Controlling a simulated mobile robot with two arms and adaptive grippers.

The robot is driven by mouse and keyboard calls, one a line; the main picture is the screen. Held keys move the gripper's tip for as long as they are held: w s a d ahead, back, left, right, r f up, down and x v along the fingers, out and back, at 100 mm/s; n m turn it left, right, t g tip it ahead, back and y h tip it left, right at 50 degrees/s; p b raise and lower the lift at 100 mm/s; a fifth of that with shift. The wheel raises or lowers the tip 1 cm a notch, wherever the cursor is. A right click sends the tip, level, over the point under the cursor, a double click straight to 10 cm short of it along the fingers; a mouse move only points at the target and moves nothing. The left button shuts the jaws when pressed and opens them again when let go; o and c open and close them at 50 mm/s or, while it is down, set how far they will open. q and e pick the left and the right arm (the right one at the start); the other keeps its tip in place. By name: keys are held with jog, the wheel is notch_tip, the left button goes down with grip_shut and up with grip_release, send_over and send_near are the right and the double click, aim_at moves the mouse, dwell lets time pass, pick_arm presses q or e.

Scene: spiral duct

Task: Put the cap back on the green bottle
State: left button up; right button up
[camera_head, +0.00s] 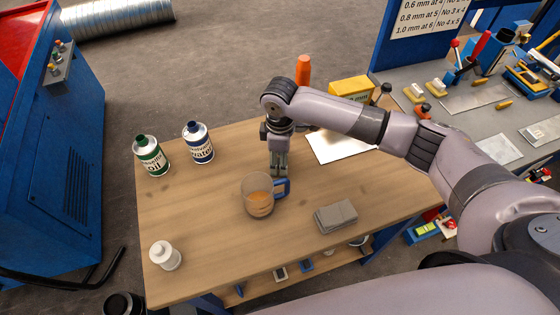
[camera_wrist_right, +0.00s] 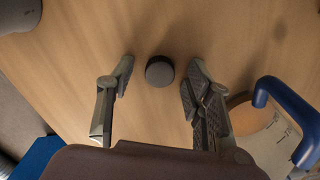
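The green bottle (camera_head: 151,158) stands at the far left of the wooden table, with a white label reading "oil". Its top looks dark green; I cannot tell whether a cap is on it. A small round dark grey cap (camera_wrist_right: 160,71) lies on the table in the right wrist view. My right gripper (camera_head: 278,175) points down over the table, just behind the clear jug. Its fingers (camera_wrist_right: 161,64) are open, one on each side of the cap, with a gap on both sides. In the head view the gripper hides the cap. My left gripper is not in view.
The jug (camera_head: 257,198), holding orange liquid, has a blue handle (camera_wrist_right: 289,103) close to my right finger. A blue bottle (camera_head: 198,142) stands beside the green one. The table's left middle is clear.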

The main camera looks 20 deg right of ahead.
jog(key=c, duration=0.7)
jog(key=shift+c, duration=0.2)
jog(key=shift+r, duration=0.1)
pick_arm(q)
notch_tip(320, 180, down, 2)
jog(key=shift+b, duration=1)
pick_arm(e)
notch_tip(320, 180, up, 20)
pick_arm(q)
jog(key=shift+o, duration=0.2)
